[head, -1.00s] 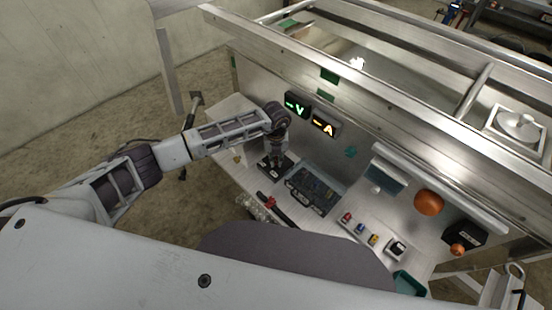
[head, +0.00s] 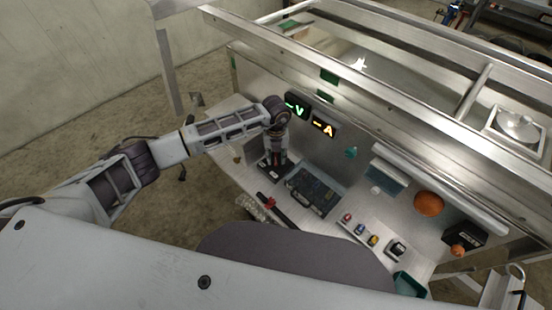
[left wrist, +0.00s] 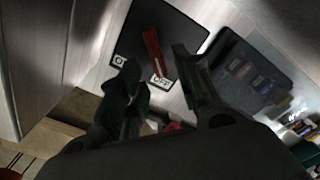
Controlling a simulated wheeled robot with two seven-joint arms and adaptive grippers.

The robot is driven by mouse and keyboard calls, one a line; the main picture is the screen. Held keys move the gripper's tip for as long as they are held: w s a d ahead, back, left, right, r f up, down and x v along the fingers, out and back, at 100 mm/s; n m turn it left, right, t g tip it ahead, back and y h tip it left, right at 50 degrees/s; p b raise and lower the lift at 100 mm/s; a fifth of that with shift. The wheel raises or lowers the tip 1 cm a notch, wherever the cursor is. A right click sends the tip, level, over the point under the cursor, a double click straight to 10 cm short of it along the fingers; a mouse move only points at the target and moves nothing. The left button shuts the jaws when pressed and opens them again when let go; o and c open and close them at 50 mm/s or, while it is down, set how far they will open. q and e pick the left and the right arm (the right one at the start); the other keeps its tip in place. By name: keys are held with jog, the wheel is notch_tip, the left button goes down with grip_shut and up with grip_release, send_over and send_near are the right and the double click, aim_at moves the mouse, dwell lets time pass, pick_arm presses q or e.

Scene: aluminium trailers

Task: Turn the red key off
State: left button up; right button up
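The red key (left wrist: 154,50) is a slim red bar on a black plate (left wrist: 133,32) in the left wrist view. Its near end lies by the white "OFF" label (left wrist: 160,81); another label, partly hidden, sits to its left. My left gripper (left wrist: 158,68) is open, with one dark finger on each side of the key in the picture. I cannot tell whether either finger touches it. In the head view my left gripper (head: 274,157) points down over the black plate and largely covers the key. My right gripper is not in view.
A dark panel box (head: 314,190) stands just right of the plate. Lit V (head: 297,106) and A (head: 324,126) displays are on the metal wall behind. A red-handled item (head: 270,203) lies in front. Several small coloured buttons (head: 361,233) are farther right.

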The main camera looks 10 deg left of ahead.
aim_at(276, 161)
pick_arm(q)
notch_tip(276, 161, up, 10)
jog(key=shift+f, duration=0.25)
dwell(0.8)
